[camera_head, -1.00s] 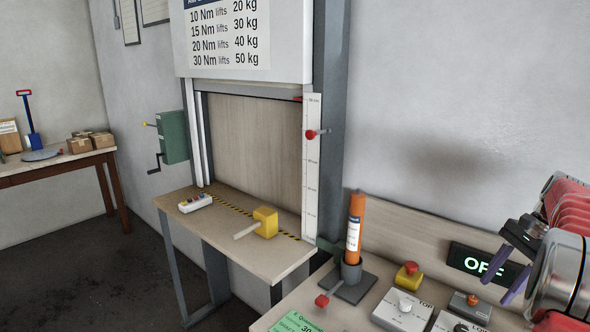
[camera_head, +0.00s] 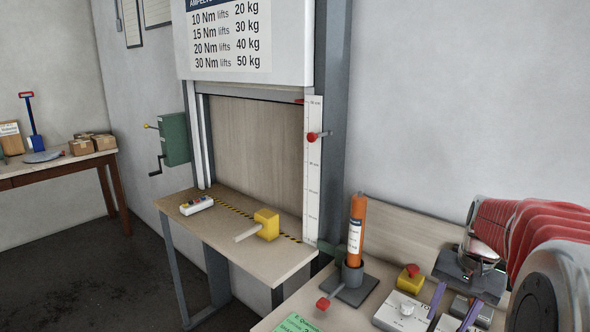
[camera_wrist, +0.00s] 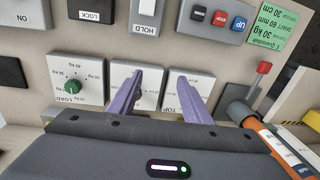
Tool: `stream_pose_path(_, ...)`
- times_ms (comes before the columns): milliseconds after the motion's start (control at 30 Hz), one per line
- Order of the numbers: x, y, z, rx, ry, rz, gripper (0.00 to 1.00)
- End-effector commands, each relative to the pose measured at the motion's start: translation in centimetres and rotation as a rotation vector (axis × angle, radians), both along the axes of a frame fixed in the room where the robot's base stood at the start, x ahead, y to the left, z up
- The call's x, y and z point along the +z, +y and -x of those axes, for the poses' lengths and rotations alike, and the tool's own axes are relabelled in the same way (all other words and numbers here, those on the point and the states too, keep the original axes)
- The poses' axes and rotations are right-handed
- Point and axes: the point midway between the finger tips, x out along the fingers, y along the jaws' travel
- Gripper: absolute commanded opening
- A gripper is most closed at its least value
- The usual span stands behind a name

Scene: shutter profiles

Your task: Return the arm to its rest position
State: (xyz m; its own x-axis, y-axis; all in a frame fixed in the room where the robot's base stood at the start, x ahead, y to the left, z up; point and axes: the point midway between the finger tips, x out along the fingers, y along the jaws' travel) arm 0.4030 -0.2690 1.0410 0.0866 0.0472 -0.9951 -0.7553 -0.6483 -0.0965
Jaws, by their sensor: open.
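My arm (camera_head: 500,232), with red ribbed sleeves, reaches in from the right edge in the head view. My gripper (camera_head: 447,322) has two purple fingers, open and apart, over the control desk at the lower right. In the wrist view my gripper (camera_wrist: 161,72) also shows open, with nothing between the fingers. The fingers overlap white control boxes behind them, including the TOP box (camera_wrist: 188,100). I cannot tell whether they touch.
An orange cylinder (camera_head: 357,222) stands upright in a dark holder near the desk's left side. A yellow box with a red button (camera_head: 410,278) is close to my gripper. A wooden bench with a yellow mallet (camera_head: 266,224) lies further left. Open air is above the desk.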

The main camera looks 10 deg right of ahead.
Motion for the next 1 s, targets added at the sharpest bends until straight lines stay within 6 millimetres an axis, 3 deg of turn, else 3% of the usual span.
stream_pose_path(100, 0.6, 3.1, 0.6, 0.092, -0.027, 0.042, 0.44)
stream_pose_path(400, 1.3, 9.8, 2.6, 0.304, -0.093, 0.132, 0.44)
stream_pose_path(1000, 1.5, 21.2, 8.6, 0.648, -0.252, 0.257, 0.44)
